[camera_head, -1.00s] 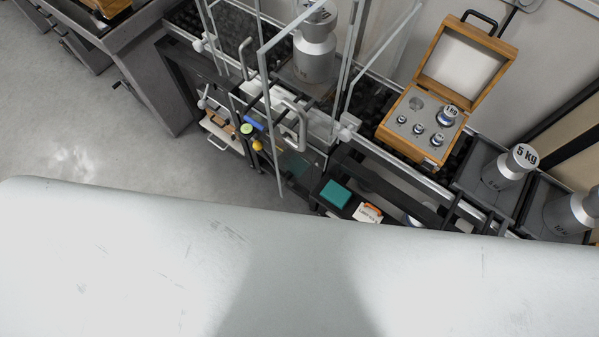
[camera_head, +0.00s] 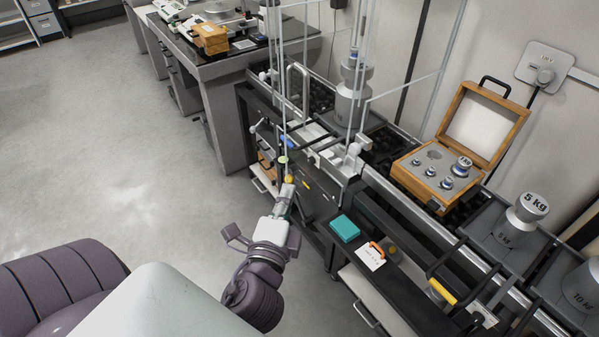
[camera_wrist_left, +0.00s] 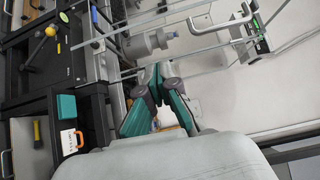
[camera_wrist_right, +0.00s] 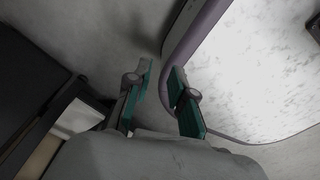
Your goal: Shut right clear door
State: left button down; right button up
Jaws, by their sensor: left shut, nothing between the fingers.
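The clear-walled weighing case has thin grey-framed panes around a silver weight (camera_head: 349,106). A clear pane with a bar handle (camera_head: 297,84) stands at its near left side. Another clear pane (camera_head: 412,85) extends at the right; I cannot tell for sure which pane is the right door or how far each is open. In the left wrist view, a bar handle (camera_wrist_left: 215,24) crosses the top. My left gripper (camera_head: 288,188) is shut and empty, below and in front of the case, apart from the handles in the head view. My right gripper (camera_wrist_right: 160,75) is open and empty, seen only in its wrist view.
An open wooden weight box (camera_head: 415,186) and a 5 kg weight (camera_head: 523,217) stand to the right. A teal block (camera_head: 344,229) and an orange-handled card (camera_head: 371,256) lie on the lower front shelf. Open floor (camera_head: 120,150) lies to the left.

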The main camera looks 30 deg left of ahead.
pick_arm(q)
jog(key=p, duration=0.3)
send_near(290, 139)
jog(key=w+d, duration=0.2)
jog(key=w, duration=0.2)
jog(key=a, duration=0.1)
jog(key=w+a+p, duration=0.1)
jog(key=shift+w+a+r, duration=0.2)
jog(key=shift+w+a, duration=0.05)
jog(key=shift+a, duration=0.1)
jog(key=shift+w+a+f, duration=0.1)
jog(key=shift+w+a, duration=0.15)
jog(key=shift+a, duration=0.35)
jog(key=shift+a, duration=0.1)
